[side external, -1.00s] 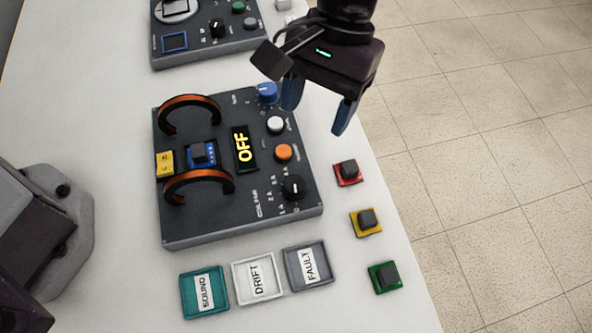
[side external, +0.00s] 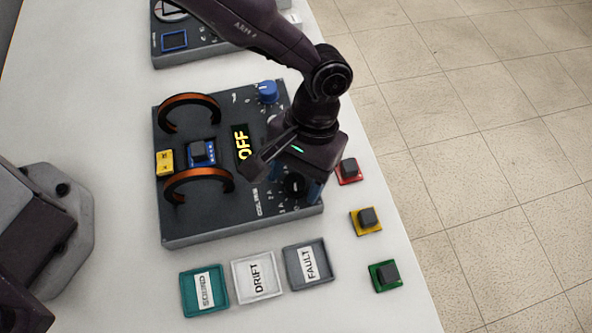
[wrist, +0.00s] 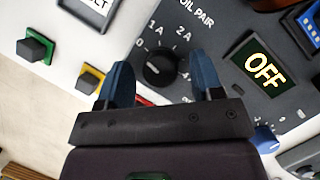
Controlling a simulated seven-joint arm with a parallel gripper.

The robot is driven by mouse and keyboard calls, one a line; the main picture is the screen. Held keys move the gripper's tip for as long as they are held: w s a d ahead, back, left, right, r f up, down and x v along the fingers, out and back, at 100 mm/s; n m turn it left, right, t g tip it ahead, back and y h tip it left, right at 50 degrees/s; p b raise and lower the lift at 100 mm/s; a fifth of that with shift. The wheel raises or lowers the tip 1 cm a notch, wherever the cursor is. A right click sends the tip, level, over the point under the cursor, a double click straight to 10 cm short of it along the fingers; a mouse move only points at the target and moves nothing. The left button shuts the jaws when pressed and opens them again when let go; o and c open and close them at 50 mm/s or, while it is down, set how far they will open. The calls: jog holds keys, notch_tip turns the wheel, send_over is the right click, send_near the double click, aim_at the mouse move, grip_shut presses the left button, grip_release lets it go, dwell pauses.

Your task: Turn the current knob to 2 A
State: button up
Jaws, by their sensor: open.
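The current knob (side external: 294,186) is black and round, at the front right of the dark coil panel (side external: 190,232). In the wrist view the knob (wrist: 160,70) has the marks 0, 1A, 2A and a partly hidden 4 around it. My gripper (wrist: 160,62) is open, with one blue finger on each side of the knob and visible gaps between. In the side view my gripper's body hangs above the knob and hides part of the panel. The panel display (wrist: 265,69) reads OFF.
A blue knob (side external: 268,92) and two copper-coloured coils (side external: 197,178) stand on the panel. Red (side external: 348,171), yellow (side external: 366,221) and green (side external: 384,276) button blocks line the table's right edge. SOUND, DRIFT and FAULT trays (side external: 308,265) lie in front.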

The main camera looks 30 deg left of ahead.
jog(key=c, duration=0.9)
jog(key=shift+m, duration=0.3)
jog(key=m+y, duration=0.1)
jog(key=m, duration=0.2)
jog(key=shift+d+y, duration=0.1)
jog(key=shift+y, duration=0.2)
jog(key=m+y, duration=0.1)
jog(key=m, duration=0.3)
jog(key=shift+t, duration=0.4)
jog(key=m+t+y, duration=0.1)
jog(key=m, duration=0.3)
jog(key=shift+s, duration=0.1)
jog(key=shift+m+t+y, duration=0.5)
jog(key=shift+m+t, duration=0.4)
jog(key=shift+m, duration=1.2)
